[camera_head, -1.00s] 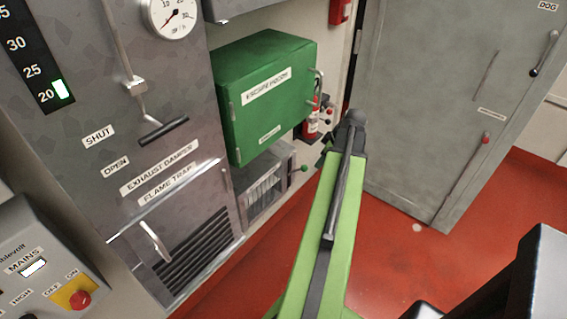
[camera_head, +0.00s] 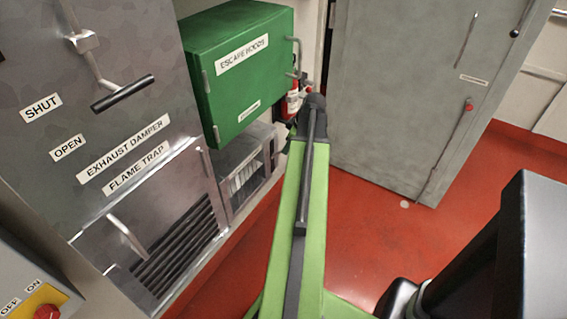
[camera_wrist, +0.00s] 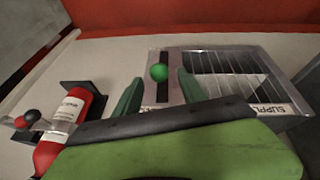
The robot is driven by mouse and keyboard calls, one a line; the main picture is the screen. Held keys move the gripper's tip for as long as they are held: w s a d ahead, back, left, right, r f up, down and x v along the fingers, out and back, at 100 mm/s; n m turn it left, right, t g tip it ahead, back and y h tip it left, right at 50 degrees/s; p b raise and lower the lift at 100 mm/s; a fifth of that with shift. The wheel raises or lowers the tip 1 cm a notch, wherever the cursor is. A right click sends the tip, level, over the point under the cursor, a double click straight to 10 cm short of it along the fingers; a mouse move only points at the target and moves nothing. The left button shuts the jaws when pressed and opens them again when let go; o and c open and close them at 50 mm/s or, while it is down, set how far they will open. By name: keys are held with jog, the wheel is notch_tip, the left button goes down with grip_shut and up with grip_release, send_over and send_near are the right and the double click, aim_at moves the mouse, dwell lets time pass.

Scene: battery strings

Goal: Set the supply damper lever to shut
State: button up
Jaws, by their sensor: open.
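The supply damper unit shows in the wrist view as a metal frame with a slatted grille (camera_wrist: 215,68) and a partly covered label reading "SUPPLY" (camera_wrist: 268,109). Its lever ends in a green ball knob (camera_wrist: 159,72) in front of a dark slot (camera_wrist: 163,92). My gripper (camera_wrist: 160,77) is open, with one green finger on each side of the knob in the picture; I cannot tell whether either touches it. The lever's shut and open marks are not readable. In the head view the grille (camera_head: 245,180) sits below the green cabinet, and my arm hides the knob.
The green escape hoods cabinet (camera_head: 240,70) overhangs the grille. The exhaust damper handle (camera_head: 123,93) is left. Red floor (camera_head: 370,240) is clear.

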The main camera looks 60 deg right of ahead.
jog(key=b+x, duration=0.6)
jog(key=x, duration=0.2)
jog(key=shift+f, duration=0.15)
grip_shut()
dwell(1.0)
